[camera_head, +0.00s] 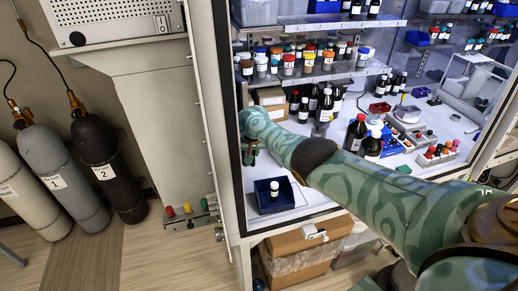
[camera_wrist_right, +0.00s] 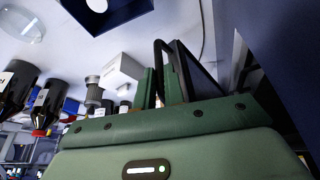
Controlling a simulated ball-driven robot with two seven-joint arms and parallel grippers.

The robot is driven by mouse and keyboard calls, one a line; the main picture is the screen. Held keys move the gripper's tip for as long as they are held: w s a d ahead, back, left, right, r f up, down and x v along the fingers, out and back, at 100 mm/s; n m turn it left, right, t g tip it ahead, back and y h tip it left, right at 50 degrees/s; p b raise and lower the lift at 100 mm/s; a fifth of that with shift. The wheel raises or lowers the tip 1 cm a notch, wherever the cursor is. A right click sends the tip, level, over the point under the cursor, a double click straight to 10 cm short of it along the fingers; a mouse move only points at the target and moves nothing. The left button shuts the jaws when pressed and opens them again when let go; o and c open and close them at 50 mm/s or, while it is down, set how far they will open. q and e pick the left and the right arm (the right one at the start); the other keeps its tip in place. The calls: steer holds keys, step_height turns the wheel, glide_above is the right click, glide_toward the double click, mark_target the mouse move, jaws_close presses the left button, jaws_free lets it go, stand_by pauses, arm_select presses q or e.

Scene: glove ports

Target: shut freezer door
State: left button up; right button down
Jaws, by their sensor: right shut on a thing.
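My right arm reaches from the lower right into the white cabinet, and its green gripper (camera_head: 249,157) is near the cabinet's left front edge. In the right wrist view, the gripper (camera_wrist_right: 165,88) is closed around part of a thin black loop-shaped handle (camera_wrist_right: 162,47). A dark blue panel (camera_wrist_right: 292,60) fills the right side of that view; I cannot tell whether it belongs to a freezer door. No freezer door can be made out clearly in the head view. My left gripper is not in view.
A dark blue tray (camera_head: 262,208) holding a white-capped bottle (camera_head: 275,188) stands below the gripper. Several bottles fill the shelf (camera_head: 325,76) and cabinet floor. Gas cylinders (camera_head: 103,160) stand at the left.

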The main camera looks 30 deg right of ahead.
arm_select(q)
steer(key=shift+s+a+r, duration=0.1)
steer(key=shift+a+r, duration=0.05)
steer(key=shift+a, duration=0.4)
arm_select(e)
steer(key=shift+w+a+r, duration=0.15)
steer(key=shift+a, duration=0.35)
steer(key=shift+w+a+r, duration=0.15)
steer(key=shift+a, duration=0.35)
